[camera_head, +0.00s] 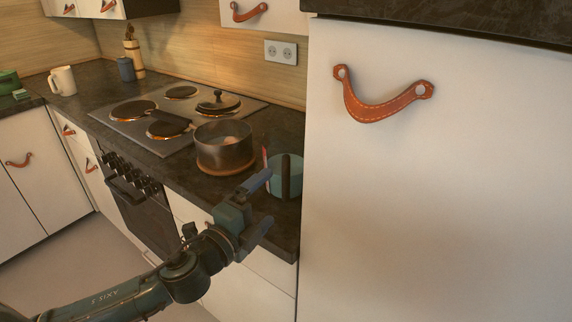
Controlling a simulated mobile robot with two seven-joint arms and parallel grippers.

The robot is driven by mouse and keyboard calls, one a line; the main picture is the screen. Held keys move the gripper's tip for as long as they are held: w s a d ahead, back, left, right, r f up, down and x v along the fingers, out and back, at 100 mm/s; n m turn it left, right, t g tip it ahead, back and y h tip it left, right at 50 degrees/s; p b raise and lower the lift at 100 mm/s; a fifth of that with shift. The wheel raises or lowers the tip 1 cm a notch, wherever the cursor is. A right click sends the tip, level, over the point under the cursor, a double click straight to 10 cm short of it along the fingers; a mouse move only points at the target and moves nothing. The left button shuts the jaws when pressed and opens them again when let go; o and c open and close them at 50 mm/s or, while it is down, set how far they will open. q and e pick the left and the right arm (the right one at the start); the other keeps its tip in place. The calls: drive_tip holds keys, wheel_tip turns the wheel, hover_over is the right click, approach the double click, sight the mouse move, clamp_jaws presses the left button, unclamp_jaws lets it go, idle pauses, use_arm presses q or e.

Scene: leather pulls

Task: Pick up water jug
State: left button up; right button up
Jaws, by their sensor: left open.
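A teal, jug-like vessel (276,178) with a dark upright handle stands on the dark counter, close to the white cabinet on the right. It is the likeliest water jug in view. My left gripper (267,199) is open and empty. It is in front of the vessel and slightly to its left, with its fingers pointing toward it. I see no clear contact, and the upper finger overlaps the vessel's lower left in the picture. My right gripper is not in view.
A steel pot (224,148) stands just left of the vessel, and a thin red item (265,158) is between them. The stove (150,131) is farther left, with a white mug (62,80) beyond. A tall white cabinet (430,200) closes off the right side.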

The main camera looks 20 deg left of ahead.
sight(286, 181)
use_arm(q)
drive_tip(key=p+x, duration=0.1)
drive_tip(key=x, duration=0.7)
drive_tip(key=shift+d+f, duration=0.1)
drive_tip(key=shift+d, duration=0.05)
drive_tip(key=shift+c, duration=0.6)
drive_tip(key=c, duration=1.2)
drive_tip(key=shift+w, duration=0.1)
drive_tip(key=shift+c, duration=0.3)
drive_tip(key=shift+r, duration=0.25)
